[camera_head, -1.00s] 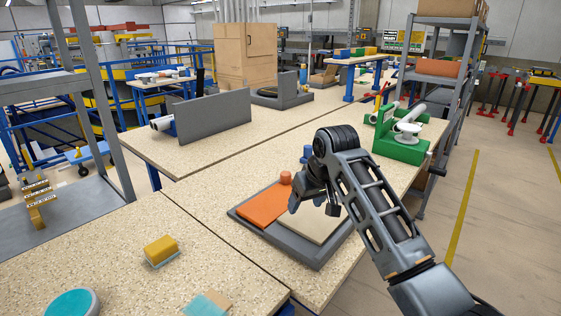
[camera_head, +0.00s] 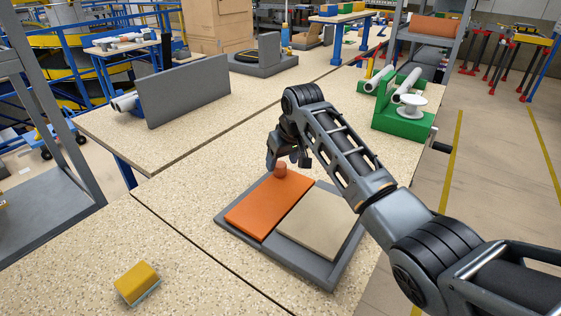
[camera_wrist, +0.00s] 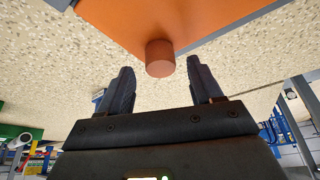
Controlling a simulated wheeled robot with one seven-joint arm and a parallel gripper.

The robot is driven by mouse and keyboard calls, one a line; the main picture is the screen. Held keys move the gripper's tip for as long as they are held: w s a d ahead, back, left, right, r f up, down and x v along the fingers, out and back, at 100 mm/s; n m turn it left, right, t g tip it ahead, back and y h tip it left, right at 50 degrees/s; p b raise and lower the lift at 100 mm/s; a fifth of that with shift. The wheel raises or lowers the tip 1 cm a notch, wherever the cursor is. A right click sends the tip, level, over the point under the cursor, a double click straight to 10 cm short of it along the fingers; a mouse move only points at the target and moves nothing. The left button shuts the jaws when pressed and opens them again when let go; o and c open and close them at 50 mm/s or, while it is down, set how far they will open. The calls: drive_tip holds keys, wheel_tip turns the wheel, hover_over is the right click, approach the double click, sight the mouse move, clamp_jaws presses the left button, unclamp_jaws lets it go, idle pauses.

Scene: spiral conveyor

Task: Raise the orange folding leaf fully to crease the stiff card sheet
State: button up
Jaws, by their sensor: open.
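The orange folding leaf (camera_head: 268,205) lies flat on the left part of a grey base (camera_head: 290,262). The beige card sheet (camera_head: 316,226) lies flat on the base to the right of the leaf. An orange knob (camera_head: 280,170) stands at the leaf's far corner. My gripper (camera_head: 289,162) is open at the knob's far side. In the wrist view, the knob (camera_wrist: 160,57) is just beyond the fingertips of my gripper (camera_wrist: 160,70), roughly centred between them. The fingers appear apart from the knob, and nothing is held.
A green fixture (camera_head: 399,110) with white rolls stands at the table's far right. A grey upright panel (camera_head: 185,90) is on the back left table. A yellow block (camera_head: 136,282) lies on the front left tabletop.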

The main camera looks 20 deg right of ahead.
drive_tip(key=shift+x, duration=1.2)
drive_tip(key=shift+c, duration=0.4)
clamp_jaws()
